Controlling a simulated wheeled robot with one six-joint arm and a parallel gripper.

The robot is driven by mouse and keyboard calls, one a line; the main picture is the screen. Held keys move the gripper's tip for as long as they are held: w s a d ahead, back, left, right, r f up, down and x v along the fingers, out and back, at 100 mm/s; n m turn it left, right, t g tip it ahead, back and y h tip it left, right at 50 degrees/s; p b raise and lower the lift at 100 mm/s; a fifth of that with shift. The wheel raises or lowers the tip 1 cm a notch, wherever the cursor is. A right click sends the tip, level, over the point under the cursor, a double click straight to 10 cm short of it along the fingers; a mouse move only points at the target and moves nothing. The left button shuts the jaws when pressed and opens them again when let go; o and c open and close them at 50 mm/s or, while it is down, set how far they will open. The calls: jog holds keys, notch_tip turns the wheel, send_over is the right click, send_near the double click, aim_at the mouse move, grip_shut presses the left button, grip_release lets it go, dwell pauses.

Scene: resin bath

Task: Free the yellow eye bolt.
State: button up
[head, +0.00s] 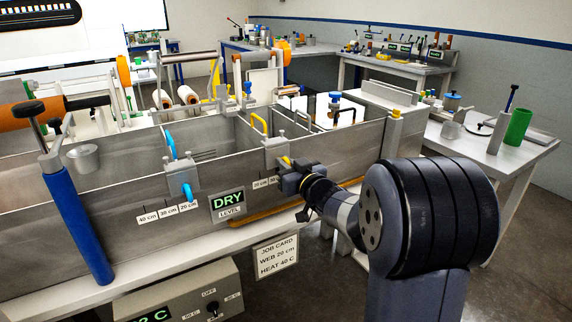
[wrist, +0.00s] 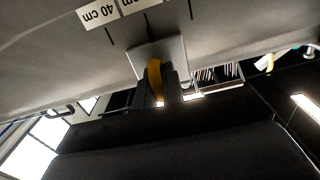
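The yellow eye bolt (head: 286,160) is at the metal clamp block (head: 275,150) on the front wall of the steel bath, right of the blue eye bolt (head: 187,190). My gripper (head: 304,178) is at the outside of the wall, close against the yellow eye. In the wrist view the yellow eye (wrist: 155,77) shows edge-on in front of the pale clamp plate (wrist: 140,58). The two dark fingers of my gripper (wrist: 158,92) lie close along both sides of it and appear shut on it. The bolt's shank is hidden.
A green DRY level display (head: 228,205) and cm labels (head: 168,211) are on the bath front. A job card (head: 276,256) hangs below. A blue-handled post (head: 75,220) stands at the left. A side table (head: 490,145) stands at the right, with floor between.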

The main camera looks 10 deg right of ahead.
grip_shut()
jog(key=shift+n, duration=0.3)
jog(key=n+b, duration=0.3)
jog(key=n, duration=0.1)
jog(key=shift+f, duration=0.15)
jog(key=shift+a+n+b, duration=0.15)
jog(key=shift+n+b, duration=1.25)
jog(key=shift+n, duration=1)
jog(key=o, duration=0.5)
grip_release()
jog(key=shift+s, duration=0.15)
